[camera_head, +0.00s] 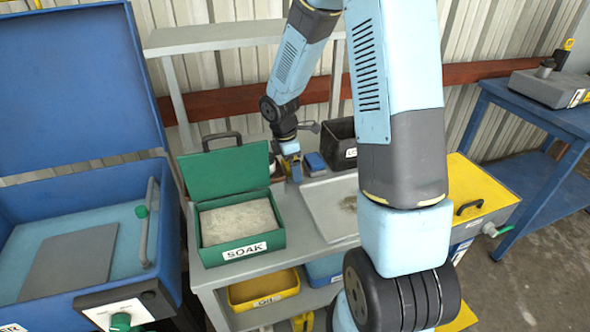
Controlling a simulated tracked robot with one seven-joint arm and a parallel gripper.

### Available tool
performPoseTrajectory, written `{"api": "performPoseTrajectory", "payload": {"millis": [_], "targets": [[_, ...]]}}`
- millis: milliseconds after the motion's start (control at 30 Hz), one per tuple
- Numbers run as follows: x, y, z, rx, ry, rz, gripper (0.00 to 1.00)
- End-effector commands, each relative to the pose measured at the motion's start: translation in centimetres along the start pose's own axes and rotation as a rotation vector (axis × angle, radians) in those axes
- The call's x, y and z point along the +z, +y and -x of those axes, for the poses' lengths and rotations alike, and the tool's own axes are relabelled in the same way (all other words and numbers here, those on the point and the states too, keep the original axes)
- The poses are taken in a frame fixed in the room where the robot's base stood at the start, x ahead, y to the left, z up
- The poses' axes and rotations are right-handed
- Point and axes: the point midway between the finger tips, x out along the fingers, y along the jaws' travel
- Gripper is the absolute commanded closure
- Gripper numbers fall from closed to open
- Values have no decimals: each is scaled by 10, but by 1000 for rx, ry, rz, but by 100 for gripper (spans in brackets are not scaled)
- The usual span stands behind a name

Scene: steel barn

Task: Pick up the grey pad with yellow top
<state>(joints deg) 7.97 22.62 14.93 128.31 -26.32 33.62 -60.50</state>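My gripper (290,165) points down over the back of the grey bench, just right of the green box marked SOAK (243,250). It is small and partly in shadow, so I cannot tell whether its fingers are open or shut. A small yellow patch (282,166) shows at the fingertips, with something grey beside it. This may be the grey pad with yellow top, but it is too small to be sure. I cannot tell whether the gripper touches it.
A small blue block (314,164) and a black bin (341,143) stand right of my gripper. A shallow grey tray (320,212) lies in front. A yellow bin (263,290) sits on the lower shelf. A large open blue cabinet (75,80) flanks the bench on the left.

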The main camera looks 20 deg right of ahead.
Motion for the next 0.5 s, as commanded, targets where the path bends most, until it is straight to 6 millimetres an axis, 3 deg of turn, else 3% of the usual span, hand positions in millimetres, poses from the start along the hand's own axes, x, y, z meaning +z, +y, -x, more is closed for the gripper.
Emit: {"api": "performPoseTrajectory", "payload": {"millis": [233, 500], "targets": [[0, 0, -2, 0, 0, 0, 0], [0, 0, -2, 0, 0, 0, 25]]}}
